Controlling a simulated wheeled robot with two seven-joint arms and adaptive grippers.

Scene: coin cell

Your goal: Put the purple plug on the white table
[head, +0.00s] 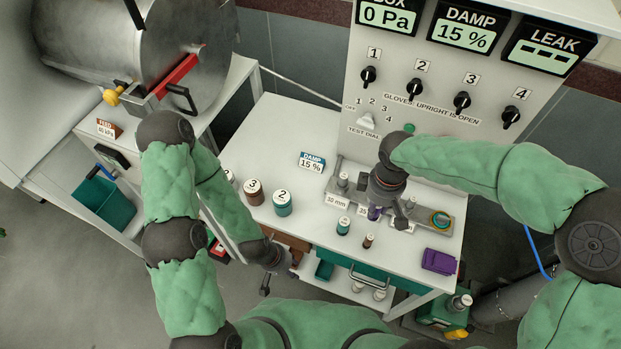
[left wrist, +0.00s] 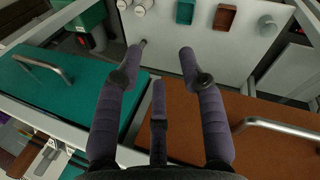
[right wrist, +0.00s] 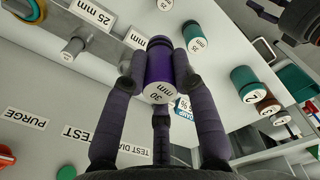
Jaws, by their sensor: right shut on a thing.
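The purple plug (right wrist: 158,75), with "30 mm" on its white end, is between the fingers of my right gripper (right wrist: 159,62), which is shut on it. In the head view the plug (head: 374,214) shows partly under my right gripper, by the front edge of the metal rack; I cannot tell whether it touches the rack. The white table (head: 275,135) lies below and around the rack. My left gripper (head: 268,288) is low at the table's front edge. In the left wrist view my left gripper (left wrist: 160,62) is open and empty, above the drawer fronts.
The metal rack (head: 425,212) stands below the panel. A teal plug (head: 343,226) and a small brown plug (head: 368,241) stand in front of it. A purple tray (head: 439,261) is at right; larger jars (head: 282,203) are at left. The table's back left is clear around the damp sign (head: 312,162).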

